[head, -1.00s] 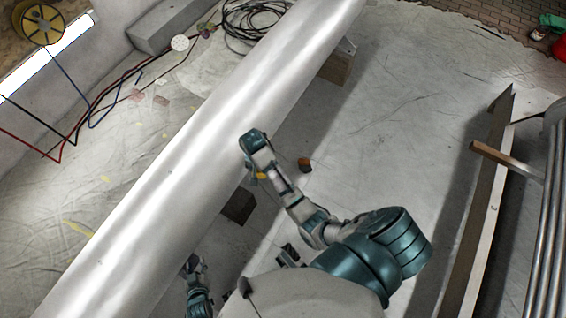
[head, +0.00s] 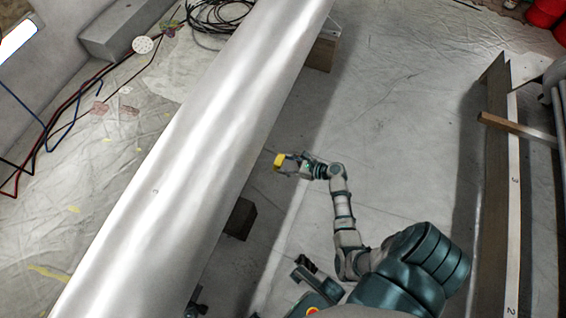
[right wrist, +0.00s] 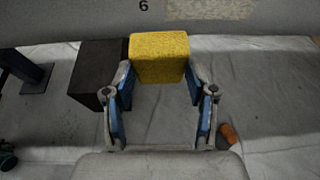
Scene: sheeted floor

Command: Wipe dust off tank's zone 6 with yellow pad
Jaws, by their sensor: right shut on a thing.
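The tank (head: 190,130) is a long pale cylinder running diagonally through the head view. In the right wrist view its grey side (right wrist: 70,22) fills the top, with a black 6 (right wrist: 143,6) and a beige dusty patch (right wrist: 210,8) right of the number. My right gripper (head: 284,162) is shut on the yellow pad (right wrist: 160,57), which also shows in the head view (head: 279,160). The pad sits just to the right of the tank, and I cannot tell if it touches it.
A dark block (head: 240,218) stands beside the tank's underside, and a brown block (head: 321,54) farther back. A small orange-brown object (right wrist: 229,135) lies on the sheeted floor. A long beam (head: 495,190) and a wooden bar (head: 515,128) are at right. Sheet between is clear.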

